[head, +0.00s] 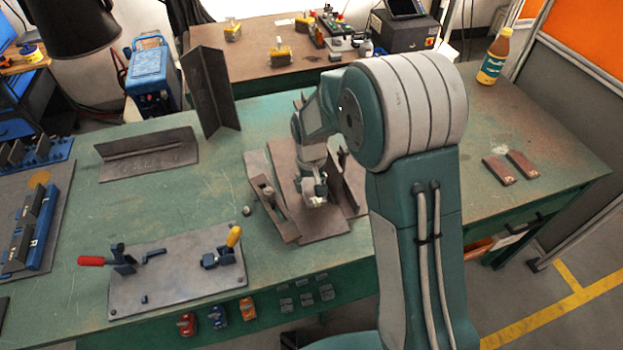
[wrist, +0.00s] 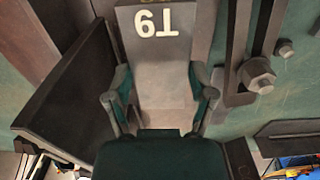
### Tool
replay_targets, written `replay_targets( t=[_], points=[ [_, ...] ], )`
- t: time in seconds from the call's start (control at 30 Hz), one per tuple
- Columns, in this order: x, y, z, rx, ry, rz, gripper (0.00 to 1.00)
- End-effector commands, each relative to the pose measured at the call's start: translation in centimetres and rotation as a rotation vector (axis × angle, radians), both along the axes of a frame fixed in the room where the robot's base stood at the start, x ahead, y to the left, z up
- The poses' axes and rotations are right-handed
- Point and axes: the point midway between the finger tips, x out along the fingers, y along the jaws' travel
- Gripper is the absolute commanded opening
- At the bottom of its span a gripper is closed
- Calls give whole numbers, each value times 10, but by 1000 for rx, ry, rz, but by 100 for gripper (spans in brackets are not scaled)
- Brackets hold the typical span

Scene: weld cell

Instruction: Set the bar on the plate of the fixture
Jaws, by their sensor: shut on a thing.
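My gripper (head: 314,195) is low over the fixture on the green table in the head view. In the wrist view its two fingers (wrist: 161,100) are shut on the sides of the bar (wrist: 163,70), a flat grey-brown piece with white characters that look upside down. The plate of the fixture (head: 323,226) is brown and lies under my gripper, partly hidden by my arm. A dark upright wall (wrist: 72,95) stands left of the bar in the wrist view. I cannot tell whether the bar touches the plate.
A clamp strap with a bolt (wrist: 258,75) lies right of the bar. In the head view, two reddish-brown bars (head: 498,170) lie at the right. A toggle-clamp plate (head: 180,275) and angle pieces (head: 150,155) are to the left. The table's right side is mostly clear.

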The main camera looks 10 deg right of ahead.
Motion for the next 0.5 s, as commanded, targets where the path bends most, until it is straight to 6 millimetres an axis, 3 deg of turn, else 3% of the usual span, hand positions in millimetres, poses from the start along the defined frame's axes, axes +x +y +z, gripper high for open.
replay_targets(
  t=[0.5],
  points=[
    [0,-1,-28,2,-1,0,10]
  ],
)
